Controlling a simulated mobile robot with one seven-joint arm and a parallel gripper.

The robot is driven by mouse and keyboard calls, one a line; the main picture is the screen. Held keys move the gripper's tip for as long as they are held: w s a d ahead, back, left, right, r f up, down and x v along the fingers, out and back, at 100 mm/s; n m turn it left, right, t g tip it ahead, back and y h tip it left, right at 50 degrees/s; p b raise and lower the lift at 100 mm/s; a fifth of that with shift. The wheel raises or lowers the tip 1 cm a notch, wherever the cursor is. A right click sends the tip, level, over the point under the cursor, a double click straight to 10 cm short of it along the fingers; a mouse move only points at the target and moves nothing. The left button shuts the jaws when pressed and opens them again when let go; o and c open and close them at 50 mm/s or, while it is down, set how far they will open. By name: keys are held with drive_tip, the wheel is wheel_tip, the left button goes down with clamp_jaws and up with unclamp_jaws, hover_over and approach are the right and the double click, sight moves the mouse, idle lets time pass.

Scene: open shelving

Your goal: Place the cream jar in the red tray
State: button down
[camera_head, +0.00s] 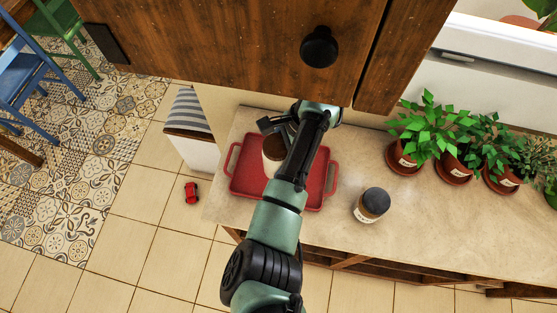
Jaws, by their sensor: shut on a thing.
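The red tray (241,184) lies on the counter, with a handle at its left and right ends. My gripper (273,128) is over the tray's upper part, partly hidden by my own arm. It is shut on the cream jar (270,160), which has a pale body and a brown top. The jar shows over the inside of the tray, left of my forearm. I cannot tell whether its base touches the tray floor. My arm hides the middle of the tray.
A second jar (371,205) with a dark lid and a pale label stands on the counter right of the tray. Several potted plants (424,135) line the right. A wooden cabinet (240,40) with a black knob overhangs the back. A small red toy car (192,192) is on the floor.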

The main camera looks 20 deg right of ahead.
sight(282, 141)
drive_tip(key=d+m, duration=0.1)
drive_tip(key=w+d+m+t, duration=0.1)
drive_tip(key=m, duration=0.1)
drive_tip(key=shift+r+m+h, duration=0.2)
drive_tip(key=shift+m+h, duration=0.1)
drive_tip(key=m, duration=0.1)
drive_tip(key=m+t, duration=0.1)
drive_tip(key=m, duration=0.1)
drive_tip(key=shift+w+d+r+t+h, duration=0.2)
drive_tip(key=shift+d+r+t+h, duration=0.1)
drive_tip(key=shift+d+r, duration=0.05)
drive_tip(key=m, duration=0.2)
drive_tip(key=r+m+t+h, duration=0.1)
drive_tip(key=m, duration=0.1)
drive_tip(key=w+m+h, duration=0.1)
drive_tip(key=m, duration=0.2)
drive_tip(key=shift+a+r, duration=0.15)
drive_tip(key=shift+a, duration=0.1)
wheel_tip(282, 141, down, 10)
drive_tip(key=shift+r+p, duration=0.1)
drive_tip(key=shift+p, duration=0.45)
unclamp_jaws()
drive_tip(key=shift+f, duration=0.2)
